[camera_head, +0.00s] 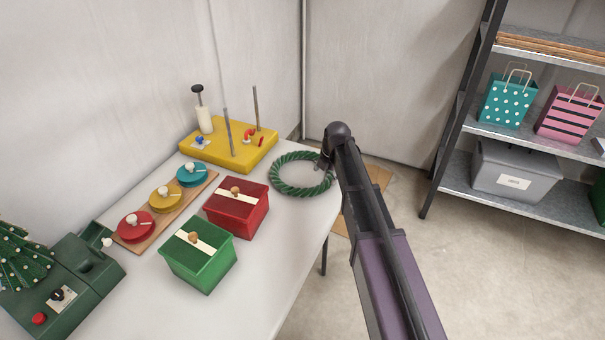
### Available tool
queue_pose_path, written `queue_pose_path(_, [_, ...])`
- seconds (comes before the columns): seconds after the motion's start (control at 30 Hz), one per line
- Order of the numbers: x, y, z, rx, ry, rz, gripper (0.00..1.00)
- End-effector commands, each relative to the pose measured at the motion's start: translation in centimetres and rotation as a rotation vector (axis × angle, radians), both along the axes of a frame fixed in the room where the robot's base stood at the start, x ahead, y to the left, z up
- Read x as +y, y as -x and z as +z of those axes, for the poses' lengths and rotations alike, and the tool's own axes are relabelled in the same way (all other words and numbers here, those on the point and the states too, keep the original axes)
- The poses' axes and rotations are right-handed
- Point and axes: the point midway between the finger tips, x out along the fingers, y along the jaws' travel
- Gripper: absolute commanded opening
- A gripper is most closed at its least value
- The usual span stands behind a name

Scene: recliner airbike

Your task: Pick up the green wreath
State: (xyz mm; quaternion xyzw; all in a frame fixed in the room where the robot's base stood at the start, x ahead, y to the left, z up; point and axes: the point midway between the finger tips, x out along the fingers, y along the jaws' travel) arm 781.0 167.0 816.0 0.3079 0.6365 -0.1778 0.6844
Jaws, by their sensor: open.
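The green wreath (277,187) lies flat on the white table near its right edge, behind and to the right of the red box. It is a twisted green ring with the bare tabletop showing through its middle. My arm reaches in from the lower right. My gripper (323,166) is at the wreath's right side, overlapping its rim in the picture. It is small and partly hidden by my arm's end. I cannot tell whether it touches the wreath. It is open.
A red box (237,208) and a green box (200,262) stand in front of the wreath. A yellow base (222,152) with upright rods is behind. A board with coloured discs (165,196) lies left. A metal shelf (524,140) stands right.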

Motion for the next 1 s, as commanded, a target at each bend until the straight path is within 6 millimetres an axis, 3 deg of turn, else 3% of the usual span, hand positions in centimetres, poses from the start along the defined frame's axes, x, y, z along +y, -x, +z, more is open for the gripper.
queue_pose_path(0.27, [0.1, -0.1, -0.9, 0.000, 0.000, 0.000, 0.93])
queue_pose_path(0.8, [0.5, -0.5, -4.8, 0.000, 0.000, 0.000, 0.93])
queue_pose_path(1.0, [0.6, -0.5, -5.2, 0.000, 0.000, -0.001, 0.93])
